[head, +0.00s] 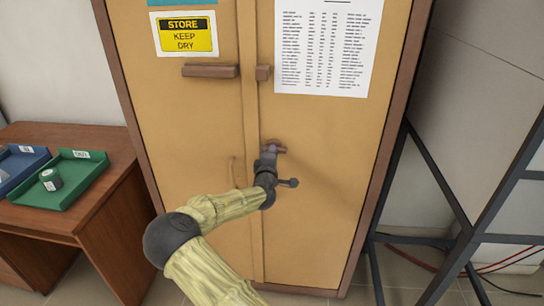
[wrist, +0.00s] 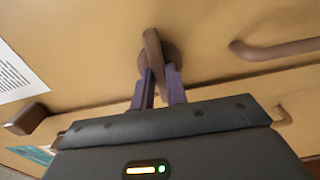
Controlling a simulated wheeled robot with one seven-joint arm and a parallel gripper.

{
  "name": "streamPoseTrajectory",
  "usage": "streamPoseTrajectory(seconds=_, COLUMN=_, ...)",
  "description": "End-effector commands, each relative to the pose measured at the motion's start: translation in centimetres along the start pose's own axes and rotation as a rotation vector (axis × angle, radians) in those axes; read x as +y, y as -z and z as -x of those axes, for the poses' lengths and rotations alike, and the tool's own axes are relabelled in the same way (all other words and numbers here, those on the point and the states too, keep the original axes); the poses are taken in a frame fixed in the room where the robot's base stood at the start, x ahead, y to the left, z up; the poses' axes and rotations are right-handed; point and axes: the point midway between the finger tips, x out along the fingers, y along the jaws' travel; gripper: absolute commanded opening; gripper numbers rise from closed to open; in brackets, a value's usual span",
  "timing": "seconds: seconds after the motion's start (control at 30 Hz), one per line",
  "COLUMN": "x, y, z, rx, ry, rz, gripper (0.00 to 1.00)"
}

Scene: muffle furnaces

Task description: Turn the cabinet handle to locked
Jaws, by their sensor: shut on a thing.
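The tan two-door cabinet (head: 315,215) stands ahead of me, its doors closed. Its brown turning handle (head: 276,146) is on the right door near the middle seam. My gripper (wrist: 160,88) is shut on the handle's free end, one finger on each side. In the head view my gripper (head: 268,158) partly covers the handle.
A brown pull bar (wrist: 275,49) is beside the handle in the wrist view. A wooden desk (head: 95,215) with a green tray (head: 75,165) and a blue tray (head: 15,160) stands left. A dark metal frame (head: 440,185) stands right. A printed sheet (head: 325,45) is on the right door.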

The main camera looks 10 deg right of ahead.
Motion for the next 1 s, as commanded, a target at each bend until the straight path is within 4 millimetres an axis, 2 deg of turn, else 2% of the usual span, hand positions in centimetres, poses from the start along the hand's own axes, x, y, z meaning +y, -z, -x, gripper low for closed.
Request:
streamPoseTrajectory(seconds=0.57, x=-0.10, y=0.19, z=0.03, rx=0.004, ry=0.001, rz=0.043, gripper=0.00)
streamPoseTrajectory(seconds=0.6, x=-0.10, y=0.19, z=0.03, rx=0.004, ry=0.002, rz=0.043, gripper=0.22)
streamPoseTrajectory(seconds=0.67, x=-0.09, y=0.17, z=0.03, rx=0.004, ry=0.001, rz=0.042, gripper=0.34)
streamPoseTrajectory(seconds=1.0, x=-0.05, y=0.06, z=0.13, rx=0.001, ry=0.001, rz=0.040, gripper=0.36)
